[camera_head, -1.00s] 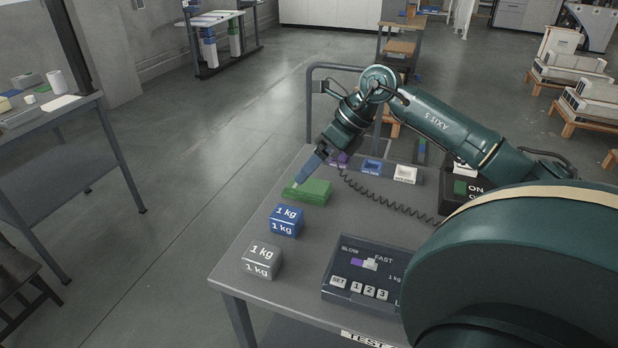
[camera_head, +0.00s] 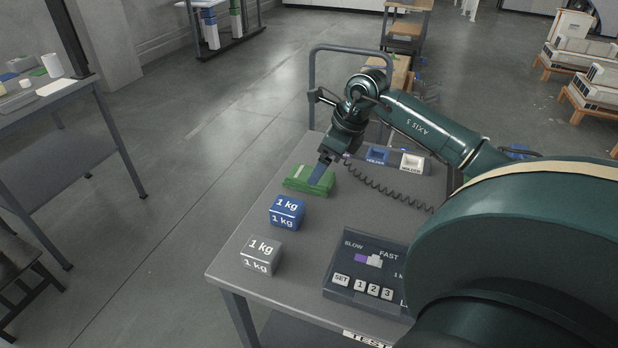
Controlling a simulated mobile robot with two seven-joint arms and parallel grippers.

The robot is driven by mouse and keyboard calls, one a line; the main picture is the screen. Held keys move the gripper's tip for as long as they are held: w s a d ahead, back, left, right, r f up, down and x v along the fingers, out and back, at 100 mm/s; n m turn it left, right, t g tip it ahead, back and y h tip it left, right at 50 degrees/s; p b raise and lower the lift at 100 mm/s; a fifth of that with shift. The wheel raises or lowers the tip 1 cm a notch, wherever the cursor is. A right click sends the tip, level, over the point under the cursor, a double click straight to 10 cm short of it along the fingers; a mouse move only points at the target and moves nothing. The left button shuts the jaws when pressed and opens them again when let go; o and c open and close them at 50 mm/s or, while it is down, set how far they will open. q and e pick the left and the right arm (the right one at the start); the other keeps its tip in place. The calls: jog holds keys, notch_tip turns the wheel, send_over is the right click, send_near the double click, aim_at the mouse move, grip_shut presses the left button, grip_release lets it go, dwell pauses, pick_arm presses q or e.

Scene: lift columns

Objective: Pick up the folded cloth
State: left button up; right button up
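The folded cloth (camera_head: 298,184) is green and lies flat on the grey table, behind the blue weight. My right gripper (camera_head: 317,178) comes down from the upper right, tilted, with its bluish fingers at the cloth. The fingers overlap the cloth's right part in the picture. Whether they touch or straddle it, and whether they are open or shut, I cannot tell. My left gripper is not in view.
A blue 1 kg block (camera_head: 287,212) and a grey 1 kg block (camera_head: 261,255) stand in front of the cloth. A control panel (camera_head: 364,272) lies to the right. Holders (camera_head: 377,156) and a coiled cable (camera_head: 385,190) are behind. A metal rail (camera_head: 312,90) rises at the back.

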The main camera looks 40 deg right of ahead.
jog(key=x, duration=0.4)
jog(key=shift+w+a+f, duration=0.25)
jog(key=shift+a, duration=0.05)
jog(key=c, duration=1.1)
